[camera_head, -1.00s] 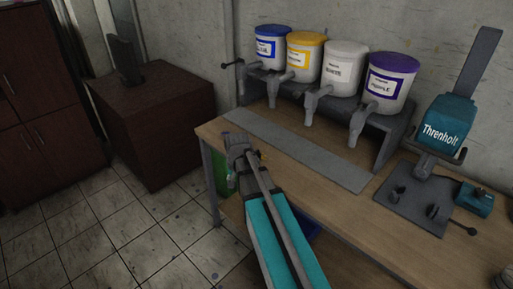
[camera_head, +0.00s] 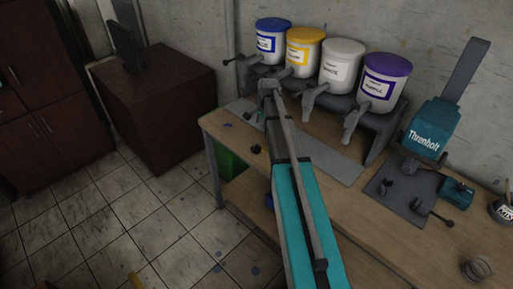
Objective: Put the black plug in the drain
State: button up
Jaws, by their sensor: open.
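A small black object (camera_head: 256,149), possibly the plug, lies on the wooden table near its left end; it is too small to identify surely. My gripper (camera_head: 268,86) is beyond it, over the back of the table, close to the taps of the blue and yellow buckets. It is open, with nothing visible in it; its fingertips are small and partly hidden by my arm. I cannot make out a drain. A grey round thing (camera_head: 478,268) sits at the table's lower right, its kind unclear.
Blue (camera_head: 272,44), yellow (camera_head: 303,48), white (camera_head: 341,66) and purple-lidded (camera_head: 383,84) buckets with taps stand on a grey rack. A teal press (camera_head: 431,132) stands right. A labelled pot (camera_head: 502,209) is at the right edge. The floor at left is mostly clear.

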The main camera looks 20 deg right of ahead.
jog(key=shift+f, duration=0.1)
jog(key=b, duration=0.8)
send_over(258, 148)
notch_tip(258, 148, down, 8)
jog(key=shift+a+f, duration=0.1)
jog(key=shift+f, duration=0.05)
jog(key=shift+f+b, duration=0.15)
jog(key=shift+b, duration=0.25)
jog(key=f+b, duration=0.3)
jog(key=shift+a, duration=0.2)
jog(key=shift+w+f+b, duration=0.2)
jog(key=shift+f+b, duration=0.7)
jog(key=shift+f, duration=0.05)
grip_shut()
